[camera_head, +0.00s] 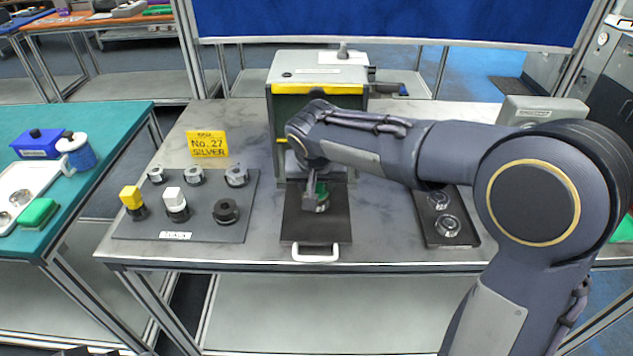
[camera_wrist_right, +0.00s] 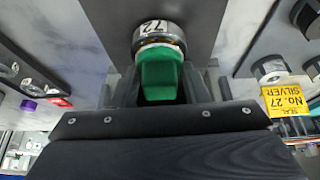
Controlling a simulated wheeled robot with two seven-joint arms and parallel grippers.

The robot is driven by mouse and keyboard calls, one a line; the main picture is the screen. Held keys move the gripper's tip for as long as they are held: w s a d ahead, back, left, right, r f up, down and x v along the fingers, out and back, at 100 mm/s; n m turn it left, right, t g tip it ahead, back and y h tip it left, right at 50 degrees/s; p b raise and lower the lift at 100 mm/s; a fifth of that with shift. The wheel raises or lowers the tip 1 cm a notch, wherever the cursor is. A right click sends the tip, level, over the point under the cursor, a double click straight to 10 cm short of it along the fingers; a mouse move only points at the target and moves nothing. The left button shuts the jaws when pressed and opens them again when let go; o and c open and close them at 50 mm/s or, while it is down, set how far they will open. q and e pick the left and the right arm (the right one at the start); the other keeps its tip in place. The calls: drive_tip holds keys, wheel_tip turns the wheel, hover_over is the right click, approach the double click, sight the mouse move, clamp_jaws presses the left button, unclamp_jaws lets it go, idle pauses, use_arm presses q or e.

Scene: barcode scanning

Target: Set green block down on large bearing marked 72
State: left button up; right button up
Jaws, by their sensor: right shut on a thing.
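The green block (camera_head: 321,188) is between the fingers of my right gripper (camera_head: 314,198), over the black tray of the grey and green machine. In the right wrist view the green block (camera_wrist_right: 161,76) sits between the fingers of my right gripper (camera_wrist_right: 160,92), which is shut on it. The large bearing (camera_wrist_right: 157,33), a silver ring with "72" on its side, is right at the block's far end. The block covers part of its near side; I cannot tell whether they touch. In the head view the bearing is mostly hidden by the gripper. My left gripper is not in view.
The black tray (camera_head: 299,231) has a white handle (camera_head: 315,253) in front. The machine (camera_head: 318,72) stands behind. A dark plate (camera_head: 192,231) on the left holds several rings and a yellow and a white block. Another plate (camera_head: 452,239) with rings lies right, beneath my arm.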

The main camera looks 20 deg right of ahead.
drive_tip(key=shift+f+b, duration=0.3)
drive_tip(key=o, duration=1.5)
wheel_tip(320, 180, up, 8)
drive_tip(key=p, duration=0.6)
drive_tip(key=shift+f, duration=0.25)
